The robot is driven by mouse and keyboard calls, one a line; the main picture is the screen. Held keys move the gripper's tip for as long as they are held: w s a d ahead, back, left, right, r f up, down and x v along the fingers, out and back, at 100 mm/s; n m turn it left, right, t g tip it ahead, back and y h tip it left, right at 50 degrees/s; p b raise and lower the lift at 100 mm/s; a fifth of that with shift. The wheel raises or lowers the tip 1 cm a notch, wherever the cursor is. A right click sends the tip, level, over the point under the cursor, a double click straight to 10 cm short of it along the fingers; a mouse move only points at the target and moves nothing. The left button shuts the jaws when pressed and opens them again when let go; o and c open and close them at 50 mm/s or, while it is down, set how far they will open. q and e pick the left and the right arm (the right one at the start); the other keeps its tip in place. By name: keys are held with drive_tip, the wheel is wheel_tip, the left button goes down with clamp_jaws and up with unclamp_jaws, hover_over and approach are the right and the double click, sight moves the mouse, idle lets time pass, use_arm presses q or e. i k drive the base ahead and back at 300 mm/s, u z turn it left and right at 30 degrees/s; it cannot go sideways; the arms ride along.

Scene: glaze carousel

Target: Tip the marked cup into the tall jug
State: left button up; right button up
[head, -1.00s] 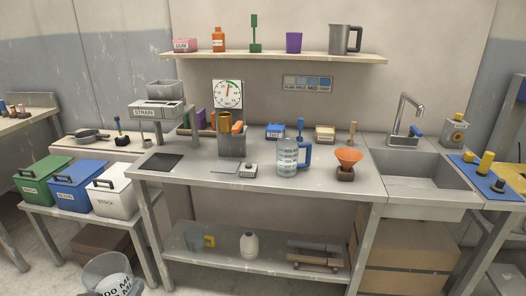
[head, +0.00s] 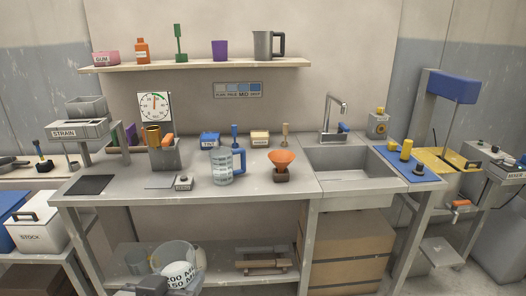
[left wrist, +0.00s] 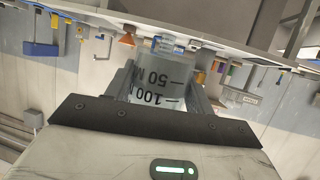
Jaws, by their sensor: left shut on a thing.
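My left gripper (head: 168,284) is at the bottom of the head view, shut on a clear cup (head: 176,254) with dark volume marks. The cup looks about upright, in front of the bench. In the left wrist view the cup (left wrist: 160,82) sits between the two fingers, its marks upside down in the picture. I cannot tell what is in it. A tall clear jug (head: 222,166) with a blue handle stands upright on the bench, beyond the cup and to its right. The cup and jug are well apart. My right gripper is not in view.
An orange funnel (head: 281,158) on a brown stand is right of the jug. The sink (head: 350,165) is farther right. The bench front is mostly clear. A grey pitcher (head: 265,45) stands on the wall shelf.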

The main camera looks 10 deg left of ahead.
sight(221, 158)
drive_tip(key=z, duration=0.05)
drive_tip(key=i, duration=1)
